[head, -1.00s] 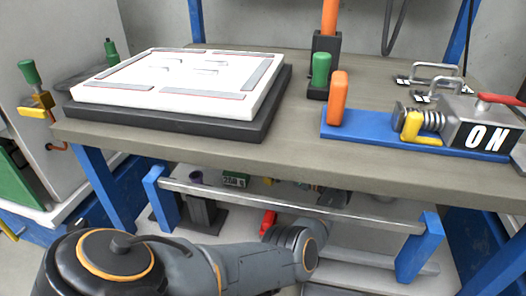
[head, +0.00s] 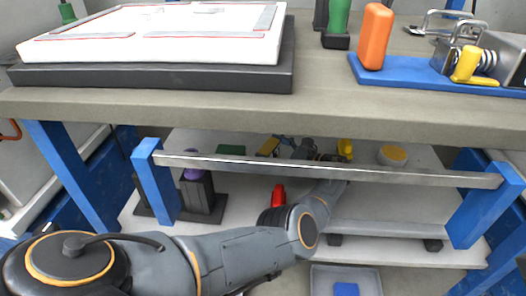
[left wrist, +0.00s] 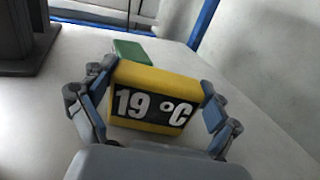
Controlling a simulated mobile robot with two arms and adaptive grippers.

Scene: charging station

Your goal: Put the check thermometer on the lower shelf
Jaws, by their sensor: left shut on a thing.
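The check thermometer (left wrist: 155,98) is a yellow block with a dark face reading "19 °C" in the left wrist view. My left gripper (left wrist: 158,84) is shut on it, with one finger at each side. In the head view the thermometer (head: 268,147) shows small and partly hidden, under the worktop toward the back of the lower shelf (head: 390,210). My left gripper (head: 288,146) reaches it from the right there. The pale shelf surface lies beneath the thermometer; I cannot tell whether they touch. My right gripper is not in view.
A green block (head: 231,150) lies beyond the thermometer. A dark stand with a purple-topped item (head: 194,185) is at the shelf's left. A yellow-topped round tub (head: 393,155) stands right. A metal rail (head: 400,177) crosses the front; the worktop (head: 200,110) overhangs above.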

